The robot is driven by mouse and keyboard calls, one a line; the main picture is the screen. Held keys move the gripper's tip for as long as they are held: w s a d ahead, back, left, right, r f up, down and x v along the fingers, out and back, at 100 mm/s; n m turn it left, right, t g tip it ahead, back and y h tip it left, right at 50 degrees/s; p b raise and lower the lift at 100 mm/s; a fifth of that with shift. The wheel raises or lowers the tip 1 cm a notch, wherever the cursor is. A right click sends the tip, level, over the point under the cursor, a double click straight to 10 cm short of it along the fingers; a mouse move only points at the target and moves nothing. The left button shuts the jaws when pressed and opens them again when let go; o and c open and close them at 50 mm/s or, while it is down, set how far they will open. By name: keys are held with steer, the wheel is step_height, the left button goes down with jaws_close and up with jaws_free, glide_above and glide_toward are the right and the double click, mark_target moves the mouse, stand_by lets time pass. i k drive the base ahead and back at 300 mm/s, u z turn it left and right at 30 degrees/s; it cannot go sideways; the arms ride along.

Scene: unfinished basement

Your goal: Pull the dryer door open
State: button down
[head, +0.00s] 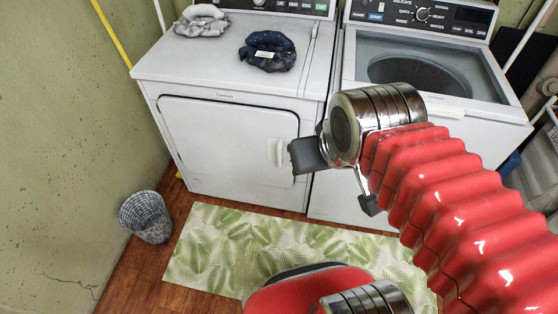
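The white dryer (240,85) stands at the back left. Its front door (222,140) is a rounded white panel that looks shut, lying flush with the front. A pale handle (277,152) sits near the door's right edge. My gripper (338,181) is in front of the machines, just right of the handle in the picture. Its two dark fingers are spread apart with nothing seen between them. The left finger appears close to the handle, but I cannot tell the depth gap; no contact is clear.
A washer (345,195) with its top opening showing stands right of the dryer. Dark blue cloth (267,51) and grey cloth (202,20) lie on the dryer top. A leaf-patterned mat (225,245) covers the floor in front. A woven basket (146,216) stands by the left wall.

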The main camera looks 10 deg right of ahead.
mark_target(249, 144)
steer(key=u, duration=1.55)
steer(key=i, duration=0.6)
steer(key=z, duration=1.8)
